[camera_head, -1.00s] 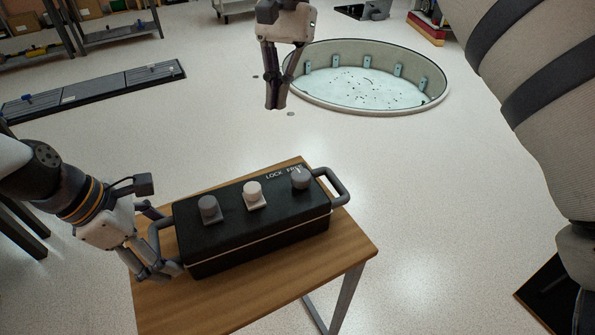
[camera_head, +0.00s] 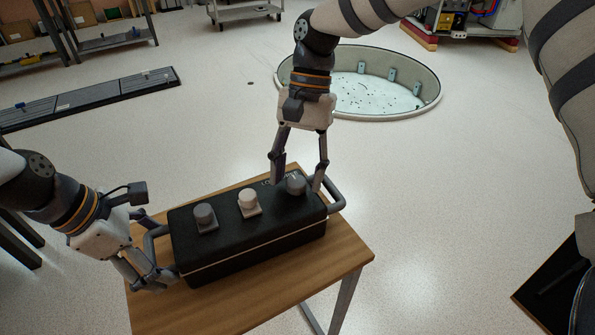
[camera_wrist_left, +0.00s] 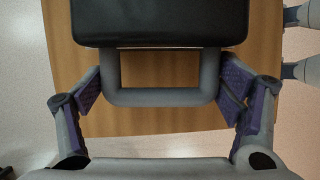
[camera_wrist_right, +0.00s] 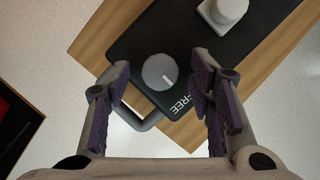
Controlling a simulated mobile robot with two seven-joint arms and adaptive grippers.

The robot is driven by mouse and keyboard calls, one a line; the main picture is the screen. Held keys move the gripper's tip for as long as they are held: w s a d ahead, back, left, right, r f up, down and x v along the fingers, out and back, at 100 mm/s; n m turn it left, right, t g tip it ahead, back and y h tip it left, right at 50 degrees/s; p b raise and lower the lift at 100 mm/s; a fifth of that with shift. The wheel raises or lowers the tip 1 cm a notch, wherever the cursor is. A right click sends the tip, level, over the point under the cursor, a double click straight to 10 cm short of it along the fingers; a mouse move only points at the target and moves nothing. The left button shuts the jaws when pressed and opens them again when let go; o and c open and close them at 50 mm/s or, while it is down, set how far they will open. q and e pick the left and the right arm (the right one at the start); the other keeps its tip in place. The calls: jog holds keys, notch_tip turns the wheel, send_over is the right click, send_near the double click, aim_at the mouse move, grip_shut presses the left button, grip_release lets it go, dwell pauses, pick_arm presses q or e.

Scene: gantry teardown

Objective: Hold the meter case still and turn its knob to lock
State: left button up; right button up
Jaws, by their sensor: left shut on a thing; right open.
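The black meter case (camera_head: 250,236) lies on a small wooden table (camera_head: 345,250). My left gripper (camera_head: 162,252) is shut on the grey handle (camera_wrist_left: 160,98) at the case's left end, with a finger at each side of it. The round grey knob (camera_wrist_right: 158,71) is on the case top near the right end; it also shows in the head view (camera_head: 296,185). Its pale mark points toward the word FREE (camera_wrist_right: 186,106). My right gripper (camera_wrist_right: 161,68) is open above the case, with one finger on each side of the knob.
A white knob (camera_head: 248,199) and another grey knob (camera_head: 205,215) sit further left on the case top. A second handle (camera_head: 330,193) is at its right end. A round pit (camera_head: 360,95) lies in the floor behind.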

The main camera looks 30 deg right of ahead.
jog(key=shift+a+f, duration=0.1)
jog(key=shift+f, duration=0.1)
jog(key=c, duration=1.2)
jog(key=shift+o, duration=0.2)
jog(key=shift+n, duration=0.4)
jog(key=n+g+h, duration=0.1)
jog(key=n, duration=0.3)
jog(key=shift+h, duration=0.3)
jog(key=n, duration=0.2)
jog(key=n+h, duration=0.1)
jog(key=n, duration=0.1)
jog(key=shift+a+n+g+h, duration=0.2)
jog(key=shift+n+g+h, duration=0.1)
jog(key=shift+g, duration=0.1)
jog(key=n+h, duration=0.1)
jog(key=n, duration=0.3)
jog(key=shift+a+h, duration=0.1)
jog(key=shift+h, duration=0.3)
jog(key=shift+n+t+h, duration=0.5)
jog(key=shift+n+h, duration=0.2)
jog(key=shift+n, duration=1.5)
